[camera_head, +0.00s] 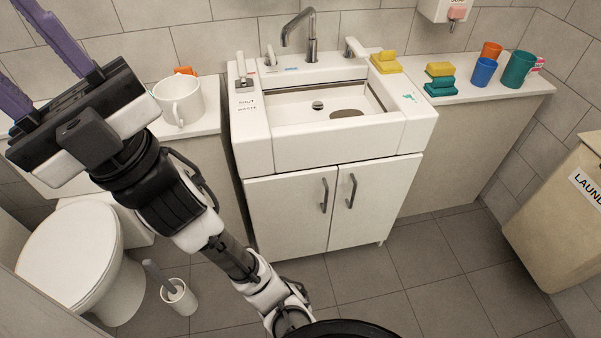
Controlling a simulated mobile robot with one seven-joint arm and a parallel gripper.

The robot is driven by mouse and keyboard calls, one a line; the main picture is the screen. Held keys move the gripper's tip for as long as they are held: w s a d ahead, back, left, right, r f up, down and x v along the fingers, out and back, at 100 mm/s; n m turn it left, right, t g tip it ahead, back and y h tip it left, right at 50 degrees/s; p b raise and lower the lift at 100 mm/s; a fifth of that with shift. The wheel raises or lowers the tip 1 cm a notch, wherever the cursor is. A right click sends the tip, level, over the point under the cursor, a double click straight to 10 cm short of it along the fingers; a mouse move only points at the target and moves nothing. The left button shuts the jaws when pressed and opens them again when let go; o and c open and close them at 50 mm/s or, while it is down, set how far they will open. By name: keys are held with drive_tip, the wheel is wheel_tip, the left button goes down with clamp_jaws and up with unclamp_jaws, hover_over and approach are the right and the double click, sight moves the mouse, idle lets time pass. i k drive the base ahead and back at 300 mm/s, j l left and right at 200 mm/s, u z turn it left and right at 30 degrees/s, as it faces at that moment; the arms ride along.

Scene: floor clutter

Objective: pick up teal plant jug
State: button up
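A teal jug-like vessel (518,69) stands upright on the right-hand counter, at its far right end. It looks like an open-topped cup; no spout is clearly visible. A small pink-and-white item partly shows behind its right side. My gripper (12,42) is at the upper left of the picture, far from the teal vessel. Its two purple fingers are spread apart with nothing seen between them. The fingertips reach the picture's edge, so their ends are partly cut off.
Nearby are yellow (440,69) and teal (440,87) sponges. A sink (285,148) separates this counter from a white jug (180,98). A laundry bin (560,215) stands right. Central floor is clear.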

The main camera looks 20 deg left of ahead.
sight(520, 63)
drive_tip(key=k+j, duration=0.45)
drive_tip(key=j, duration=0.3)
drive_tip(key=k+j+u, duration=0.1)
drive_tip(key=k+j, duration=0.15)
drive_tip(key=i+l+u, duration=0.1)
drive_tip(key=i+l, duration=0.15)
drive_tip(key=l, duration=0.15)
drive_tip(key=i+l, duration=0.2)
drive_tip(key=l, duration=0.25)
drive_tip(key=i+l+u, duration=0.15)
drive_tip(key=l, duration=0.25)
drive_tip(key=i+l, duration=0.3)
drive_tip(key=l, duration=0.15)
drive_tip(key=i+l+u, duration=0.15)
drive_tip(key=l, duration=0.3)
drive_tip(key=i+l, duration=0.25)
drive_tip(key=l, duration=0.2)
drive_tip(key=i+l+u, duration=0.15)
drive_tip(key=l, duration=0.35)
drive_tip(key=i+l+u, duration=0.1)
drive_tip(key=l, duration=0.4)
drive_tip(key=i+l, duration=0.2)
drive_tip(key=i+l+u, duration=0.1)
drive_tip(key=l, duration=0.35)
drive_tip(key=i, duration=0.1)
